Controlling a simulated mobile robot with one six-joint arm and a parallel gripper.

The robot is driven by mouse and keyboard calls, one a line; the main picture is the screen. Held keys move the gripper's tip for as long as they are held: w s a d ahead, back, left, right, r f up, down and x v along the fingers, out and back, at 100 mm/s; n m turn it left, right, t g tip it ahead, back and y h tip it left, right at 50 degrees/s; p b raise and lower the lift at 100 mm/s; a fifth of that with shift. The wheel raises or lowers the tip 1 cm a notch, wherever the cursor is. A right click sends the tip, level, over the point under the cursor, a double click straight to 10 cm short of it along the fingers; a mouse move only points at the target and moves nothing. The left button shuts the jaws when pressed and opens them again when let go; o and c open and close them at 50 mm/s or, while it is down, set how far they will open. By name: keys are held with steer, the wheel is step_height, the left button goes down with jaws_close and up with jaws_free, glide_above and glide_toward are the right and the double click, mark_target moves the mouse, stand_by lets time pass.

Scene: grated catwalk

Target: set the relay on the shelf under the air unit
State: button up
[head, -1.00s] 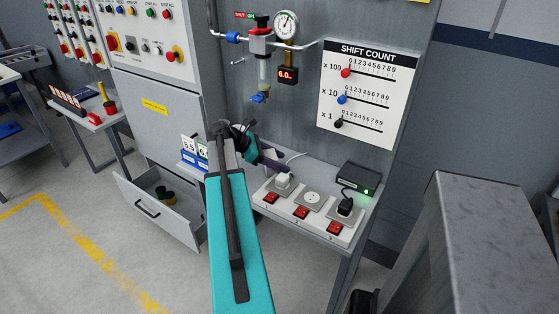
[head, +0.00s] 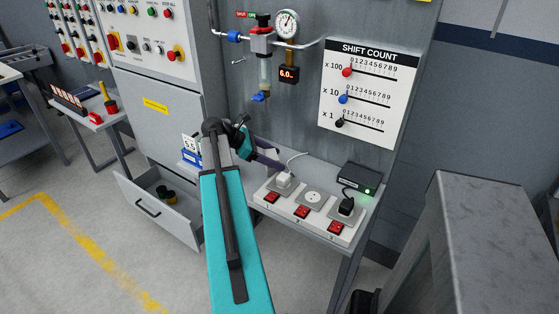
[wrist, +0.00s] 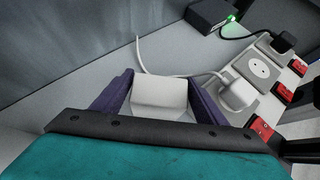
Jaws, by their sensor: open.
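A plain white block (wrist: 160,97), apparently the relay, sits on the grey shelf (wrist: 70,105) in the wrist view. It lies between the two purple fingers of my gripper (wrist: 159,86), which are open, with a narrow gap visible at its sides. In the head view my gripper (head: 267,157) is low over the shelf (head: 325,183), and the block is hidden there behind it. The air unit (head: 263,60), with a gauge, clear bowl and blue drain knob, is on the panel above.
A power strip (head: 310,212) with red switches and plugs lies at the shelf's front, right of my gripper. A black box (head: 357,179) with a green light stands behind it. A white cable (wrist: 142,52) runs behind the block. An open drawer (head: 160,205) is at lower left.

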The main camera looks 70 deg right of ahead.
steer(key=v, duration=0.9)
steer(key=shift+b, duration=0.35)
steer(key=shift+w+a+r, duration=0.1)
steer(key=shift+w+r, duration=0.05)
